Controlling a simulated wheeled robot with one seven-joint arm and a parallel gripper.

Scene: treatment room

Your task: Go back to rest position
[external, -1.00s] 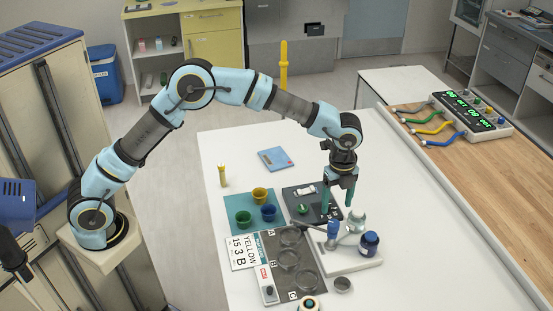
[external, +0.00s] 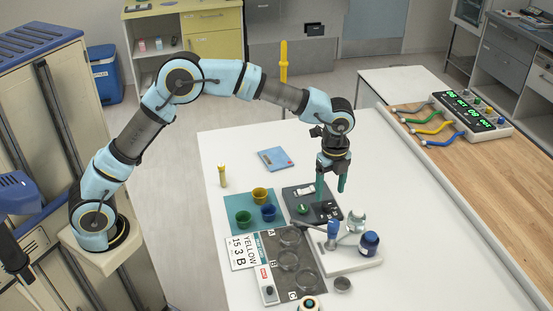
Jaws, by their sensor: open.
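My gripper (external: 331,187) points down with its two teal fingers apart and nothing between them. It hangs above the dark square pad (external: 300,190) near the middle of the white table (external: 420,220). A small green item (external: 303,209) and a small white item (external: 305,190) sit on that pad, left of the fingers. My arm reaches over from the left in a high arch.
A teal mat (external: 232,202) holds yellow, green and blue cups. A dark board (external: 279,238) holds several clear dishes. A yellow tube (external: 222,176) stands at the table's left edge. A blue booklet (external: 275,159) lies behind. The table's right part is clear.

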